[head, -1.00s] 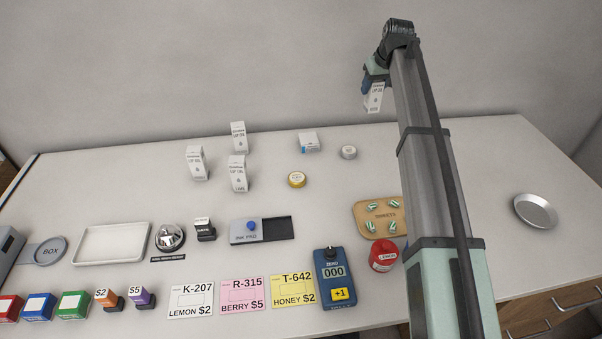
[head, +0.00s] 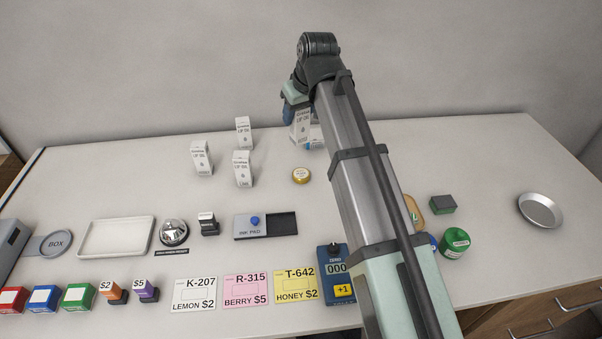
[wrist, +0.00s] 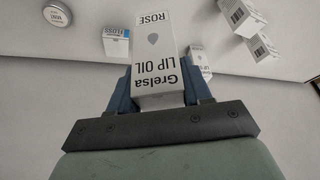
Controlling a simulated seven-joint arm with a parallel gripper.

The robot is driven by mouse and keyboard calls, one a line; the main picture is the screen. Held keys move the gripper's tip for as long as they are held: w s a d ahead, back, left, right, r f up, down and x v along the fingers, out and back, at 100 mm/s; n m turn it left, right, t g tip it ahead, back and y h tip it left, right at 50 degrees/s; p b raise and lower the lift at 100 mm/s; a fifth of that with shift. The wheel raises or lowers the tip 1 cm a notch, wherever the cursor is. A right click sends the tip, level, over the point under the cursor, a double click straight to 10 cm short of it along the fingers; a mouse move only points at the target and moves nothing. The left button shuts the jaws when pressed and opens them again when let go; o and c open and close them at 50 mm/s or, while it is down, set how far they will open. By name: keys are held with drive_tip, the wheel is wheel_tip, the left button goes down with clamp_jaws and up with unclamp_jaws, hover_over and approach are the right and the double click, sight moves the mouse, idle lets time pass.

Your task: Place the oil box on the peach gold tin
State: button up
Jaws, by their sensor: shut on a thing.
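My gripper (head: 292,104) is shut on a white lip oil box (head: 299,127), held in the air toward the back of the counter. In the wrist view the oil box (wrist: 157,50) reads Grelsa LIP OIL ROSE and sits between the blue fingers. The gold tin (head: 301,175) with a pale lid lies flat on the counter, below the held box in the head view and apart from it.
Several similar lip oil boxes (head: 242,169) stand left of the gold tin. A grey tin (wrist: 57,13) shows in the wrist view. An ink pad (head: 265,226) lies nearer. My arm hides part of the counter's right side.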

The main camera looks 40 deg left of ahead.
sight(302, 143)
drive_tip(key=shift+s+d+f, duration=0.35)
drive_tip(key=shift+d, duration=0.15)
drive_tip(key=shift+s+d+f, duration=0.1)
drive_tip(key=shift+f, duration=4.8)
drive_tip(key=shift+f, duration=0.2)
drive_tip(key=o, duration=1)
drive_tip(key=shift+o, duration=0.2)
drive_tip(key=shift+r, duration=0.15)
drive_tip(key=v, duration=1.2)
